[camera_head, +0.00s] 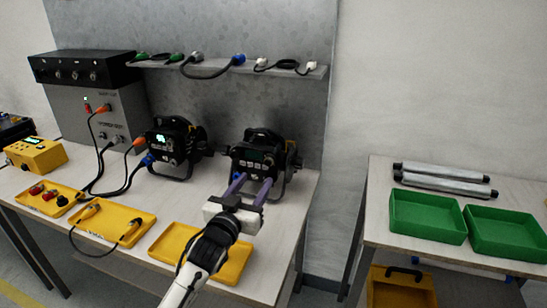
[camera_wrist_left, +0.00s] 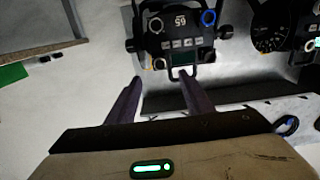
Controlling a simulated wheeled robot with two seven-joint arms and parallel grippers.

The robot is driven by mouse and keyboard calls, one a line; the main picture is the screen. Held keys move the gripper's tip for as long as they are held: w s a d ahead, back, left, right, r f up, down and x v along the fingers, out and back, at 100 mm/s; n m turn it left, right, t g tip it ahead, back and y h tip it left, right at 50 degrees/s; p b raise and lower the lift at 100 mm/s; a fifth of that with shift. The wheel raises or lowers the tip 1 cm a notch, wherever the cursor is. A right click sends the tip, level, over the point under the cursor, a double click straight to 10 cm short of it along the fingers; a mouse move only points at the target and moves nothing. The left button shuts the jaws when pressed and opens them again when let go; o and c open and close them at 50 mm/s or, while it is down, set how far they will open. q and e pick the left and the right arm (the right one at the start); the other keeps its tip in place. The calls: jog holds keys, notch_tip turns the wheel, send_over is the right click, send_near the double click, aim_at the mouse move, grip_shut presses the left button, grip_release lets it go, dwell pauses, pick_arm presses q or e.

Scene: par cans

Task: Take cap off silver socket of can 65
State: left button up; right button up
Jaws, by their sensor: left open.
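Can 65 (camera_head: 259,157) is the black can at the right of the bench, with a dark display. The same face shows a silver ringed socket (camera_wrist_left: 156,24) and a blue ringed socket (camera_wrist_left: 208,18). Whether a cap covers the silver one is too small to tell. My left gripper (camera_head: 251,187) is open and empty, its two purple fingers pointing at the can's front; they also show in the left wrist view (camera_wrist_left: 160,84). My right gripper is not in view.
A second can (camera_head: 174,147) with a lit green display and plugged cables stands to the left. A yellow tray (camera_head: 232,272) lies under my left arm, with another yellow tray (camera_head: 108,217) beside it. Cables lie on the shelf (camera_head: 310,72). Green bins (camera_head: 428,217) stand on the right table.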

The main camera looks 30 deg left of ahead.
aim_at(268, 163)
pick_arm(q)
jog(key=b+x, duration=0.3)
jog(key=x, duration=0.4)
jog(key=shift+w+f, duration=0.1)
jog(key=shift+w, duration=0.1)
jog(key=shift+w+a+b, duration=0.15)
jog(key=shift+w+b, duration=0.15)
jog(key=shift+w, duration=0.4)
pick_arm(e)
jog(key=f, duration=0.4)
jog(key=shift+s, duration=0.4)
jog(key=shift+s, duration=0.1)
pick_arm(q)
jog(key=shift+p, duration=0.4)
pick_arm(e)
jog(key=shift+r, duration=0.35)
pick_arm(q)
jog(key=shift+c, duration=0.4)
